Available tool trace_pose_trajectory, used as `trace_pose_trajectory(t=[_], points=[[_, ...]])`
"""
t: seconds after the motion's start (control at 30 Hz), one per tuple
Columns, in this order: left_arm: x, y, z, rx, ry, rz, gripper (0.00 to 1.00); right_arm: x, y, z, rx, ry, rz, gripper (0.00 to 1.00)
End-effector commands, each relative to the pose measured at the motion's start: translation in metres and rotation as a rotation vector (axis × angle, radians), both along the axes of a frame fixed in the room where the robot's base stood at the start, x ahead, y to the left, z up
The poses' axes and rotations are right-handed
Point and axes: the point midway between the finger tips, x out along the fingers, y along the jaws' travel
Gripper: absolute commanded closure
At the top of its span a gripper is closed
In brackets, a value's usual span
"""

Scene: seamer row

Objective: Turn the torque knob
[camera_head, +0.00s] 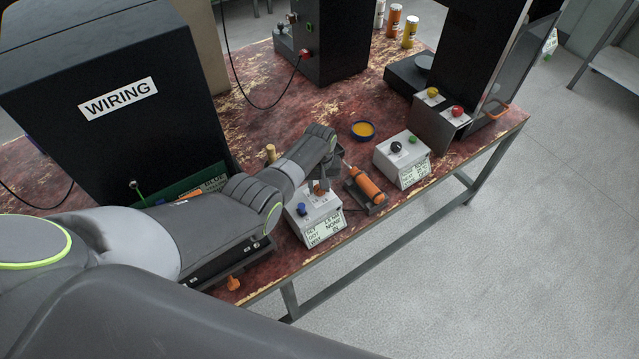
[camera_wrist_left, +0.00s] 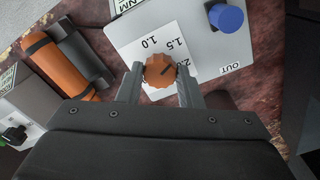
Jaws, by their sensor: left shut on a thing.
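The torque knob (camera_wrist_left: 159,71) is orange and sits on a white control box (camera_head: 314,210) near the front edge of the bench. My left gripper (camera_wrist_left: 160,85) is shut on it, with one finger on each side. In the wrist view a dark mark on the knob points up and right, roughly towards the printed 1.5; 1.0 and part of a 2 also show. In the head view the left gripper (camera_head: 319,187) reaches down onto the box and partly covers the knob. A blue button (camera_wrist_left: 227,17) is on the same box. My right gripper is not in view.
An orange screwdriver (camera_head: 368,184) lies in a dark holder right of the box. Another white box (camera_head: 402,158) with a black knob stands further right. A blue-rimmed dish (camera_head: 362,130) is behind. A black WIRING cabinet (camera_head: 110,110) fills the left.

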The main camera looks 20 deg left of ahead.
Motion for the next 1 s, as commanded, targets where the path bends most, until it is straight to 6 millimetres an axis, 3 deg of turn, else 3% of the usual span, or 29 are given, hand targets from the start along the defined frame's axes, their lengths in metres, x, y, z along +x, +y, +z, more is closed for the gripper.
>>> trace_pose_trajectory(t=[0.73,0.77,0.9,1.0], points=[[-0.0002,-0.0002,-0.0005,0.0,0.0,0.091,0.9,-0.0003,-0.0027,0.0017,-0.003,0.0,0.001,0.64],[-0.0002,-0.0002,-0.0005,0.0,0.0,0.091,0.66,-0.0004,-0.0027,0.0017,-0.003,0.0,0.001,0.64],[-0.0002,-0.0002,-0.0004,0.0,0.0,0.09,0.48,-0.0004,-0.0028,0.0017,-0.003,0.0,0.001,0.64],[-0.0002,-0.0002,-0.0003,0.0,0.0,0.09,0.46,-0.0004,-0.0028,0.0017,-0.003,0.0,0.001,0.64]])
